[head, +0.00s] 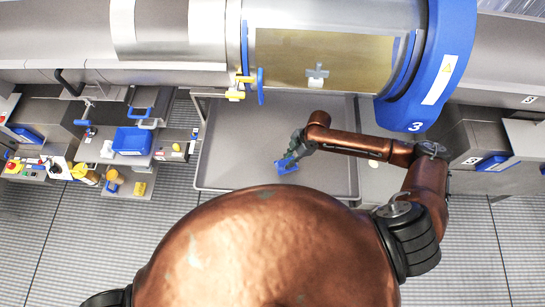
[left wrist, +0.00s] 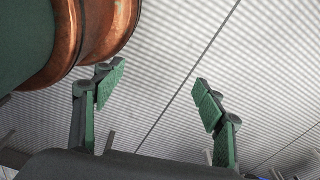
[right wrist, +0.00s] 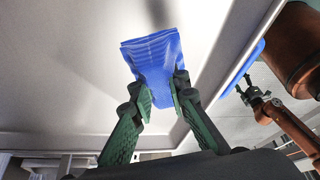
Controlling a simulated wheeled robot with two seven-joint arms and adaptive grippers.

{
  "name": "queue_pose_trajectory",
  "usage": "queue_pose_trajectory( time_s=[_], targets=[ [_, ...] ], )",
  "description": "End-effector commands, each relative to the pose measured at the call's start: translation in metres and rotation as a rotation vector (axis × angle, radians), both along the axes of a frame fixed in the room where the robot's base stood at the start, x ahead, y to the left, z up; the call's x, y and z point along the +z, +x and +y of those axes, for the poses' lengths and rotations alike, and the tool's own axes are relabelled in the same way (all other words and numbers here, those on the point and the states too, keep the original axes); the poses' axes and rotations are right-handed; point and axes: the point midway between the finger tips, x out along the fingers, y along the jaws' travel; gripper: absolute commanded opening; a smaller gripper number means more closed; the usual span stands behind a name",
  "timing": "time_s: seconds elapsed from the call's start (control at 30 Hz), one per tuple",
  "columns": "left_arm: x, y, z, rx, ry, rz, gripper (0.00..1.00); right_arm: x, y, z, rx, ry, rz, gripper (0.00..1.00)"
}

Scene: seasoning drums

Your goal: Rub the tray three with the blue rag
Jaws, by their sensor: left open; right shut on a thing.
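The blue rag (head: 286,166) hangs from my right gripper (head: 294,152) over the right part of the grey tray three (head: 232,150), under the drum marked 3. In the right wrist view the rag (right wrist: 152,52) is pinched between the fingertips of the right gripper (right wrist: 162,94) and spreads out beyond them. The pale tray surface (right wrist: 70,70) lies behind it. I cannot tell whether the rag touches the tray. My left gripper (left wrist: 160,84) is open and empty over the tiled floor in the left wrist view; it is outside the head view.
The big steel drum (head: 340,14) with its blue ring (head: 452,50) spans above the tray's far side. A yellow and blue valve (head: 238,88) is near the tray's far left. A blue bin (head: 132,141) stands on a station at left. Tiled floor is clear at lower left.

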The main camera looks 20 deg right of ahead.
Motion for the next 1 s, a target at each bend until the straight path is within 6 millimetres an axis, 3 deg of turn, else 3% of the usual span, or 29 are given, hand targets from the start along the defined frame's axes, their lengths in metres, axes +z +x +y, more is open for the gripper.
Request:
queue_pose_trajectory(
  time_s=[0.4, 1.0],
  targets=[
    [0.002, 0.024, -0.001, -0.006, -0.002, -0.031, 0.65, 0.021, 0.001, 0.002, 0.004, 0.0, -0.001, 0.0],
    [0.001, 0.014, -0.001, -0.003, -0.001, -0.018, 0.65, 0.021, 0.001, 0.002, 0.004, 0.001, 0.0, 0.0]
  ],
)
